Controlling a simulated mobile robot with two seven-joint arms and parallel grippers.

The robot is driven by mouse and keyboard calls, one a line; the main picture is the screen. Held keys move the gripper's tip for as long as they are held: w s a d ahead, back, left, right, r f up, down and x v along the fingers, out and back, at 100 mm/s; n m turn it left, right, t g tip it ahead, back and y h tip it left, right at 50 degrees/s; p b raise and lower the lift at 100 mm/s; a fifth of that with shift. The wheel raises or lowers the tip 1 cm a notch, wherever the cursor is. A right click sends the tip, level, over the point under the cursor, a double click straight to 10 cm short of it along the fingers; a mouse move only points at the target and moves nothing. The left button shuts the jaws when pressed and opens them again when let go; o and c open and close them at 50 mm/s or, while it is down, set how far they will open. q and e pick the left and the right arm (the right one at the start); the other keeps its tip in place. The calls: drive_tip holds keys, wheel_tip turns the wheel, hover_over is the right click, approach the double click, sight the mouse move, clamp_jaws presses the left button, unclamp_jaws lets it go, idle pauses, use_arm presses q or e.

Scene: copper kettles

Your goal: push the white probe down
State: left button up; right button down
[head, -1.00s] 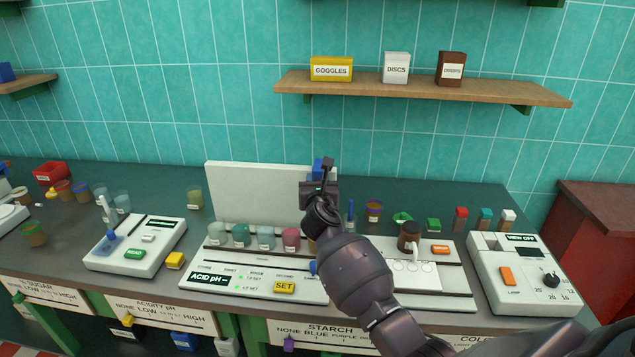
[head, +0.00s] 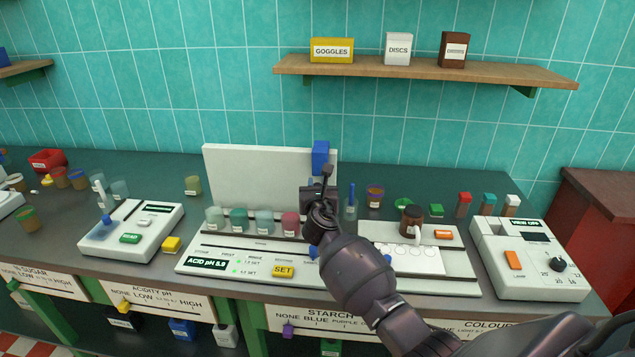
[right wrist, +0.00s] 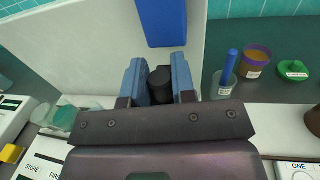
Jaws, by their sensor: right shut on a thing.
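My right gripper (head: 327,172) stands in front of the white upright panel (head: 255,175), over the right part of the pH station (head: 215,250). In the right wrist view its blue pads are shut on a black cylinder (right wrist: 160,86). What lies below the cylinder is hidden, so I cannot tell whether it belongs to a white probe. A blue block (head: 320,155) is on the panel just behind; it also shows in the wrist view (right wrist: 162,22). My left gripper is out of view.
Several cups stand in a row on the station, including a red one (head: 290,224). A yellow SET button (head: 283,271) is in front. To the right are a blue stick in a cup (head: 350,208), a brown jar (head: 411,220) and a white instrument (head: 530,260).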

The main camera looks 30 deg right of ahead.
drive_tip(key=shift+f, duration=0.35)
drive_tip(key=c, duration=0.9)
unclamp_jaws()
drive_tip(key=shift+s+f, duration=0.1)
drive_tip(key=shift+c, duration=0.2)
drive_tip(key=v, duration=1)
drive_tip(key=shift+s+a+r+p, duration=0.2)
drive_tip(key=shift+s+r+p, duration=0.1)
drive_tip(key=shift+p, duration=0.15)
